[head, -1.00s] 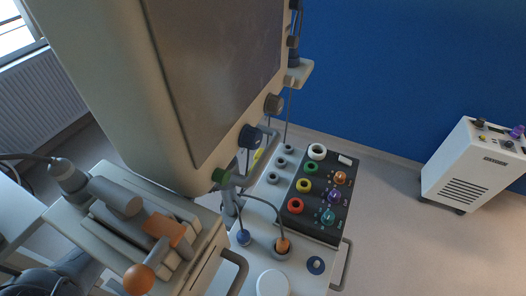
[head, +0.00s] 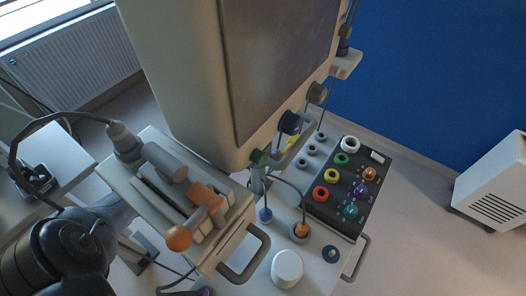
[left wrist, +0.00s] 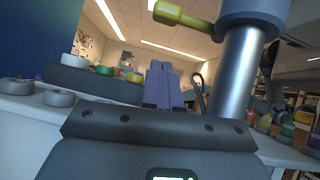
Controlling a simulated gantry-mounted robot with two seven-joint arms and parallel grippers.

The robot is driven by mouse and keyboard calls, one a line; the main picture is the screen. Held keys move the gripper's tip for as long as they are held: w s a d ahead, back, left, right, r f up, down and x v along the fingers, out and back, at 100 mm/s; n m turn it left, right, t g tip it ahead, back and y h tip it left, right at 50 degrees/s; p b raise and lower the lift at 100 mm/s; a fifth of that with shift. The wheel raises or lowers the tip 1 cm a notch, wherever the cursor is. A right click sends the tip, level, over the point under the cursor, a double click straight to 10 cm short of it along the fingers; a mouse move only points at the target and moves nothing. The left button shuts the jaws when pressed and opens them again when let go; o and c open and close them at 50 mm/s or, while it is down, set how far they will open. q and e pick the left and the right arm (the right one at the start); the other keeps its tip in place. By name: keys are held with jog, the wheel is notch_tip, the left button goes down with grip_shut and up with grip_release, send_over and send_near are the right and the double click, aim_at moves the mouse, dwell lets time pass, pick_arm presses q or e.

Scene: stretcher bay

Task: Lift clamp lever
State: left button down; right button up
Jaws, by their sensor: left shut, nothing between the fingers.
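The clamp lever appears in the left wrist view as a yellow-green handle (left wrist: 183,17) sticking out left from a grey-blue collar on a metal post (left wrist: 237,75). My right gripper is not seen.
The large monitor (head: 185,80) hides much behind it. A black panel (head: 341,214) with coloured rings stands on the cart, with grey rings beside it. A cable loops near the post. An orange ball (head: 178,238) sits at the front left.

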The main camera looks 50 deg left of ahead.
pick_arm(q)
jog(key=w+d+r+p, duration=0.1)
jog(key=d+r, duration=0.2)
jog(key=r, duration=0.3)
jog(key=shift+w+p, duration=0.2)
jog(key=shift+p, duration=0.1)
jog(key=shift+f, duration=0.1)
notch_tip(320, 180, up, 9)
jog(key=m+g+y+b, duration=0.1)
jog(key=m+g+b, duration=1.2)
jog(key=m+b, duration=0.4)
jog(key=shift+s+m, duration=0.25)
jog(key=shift+m, duration=0.15)
jog(key=shift+d+r, duration=0.1)
jog(key=shift+r, duration=0.2)
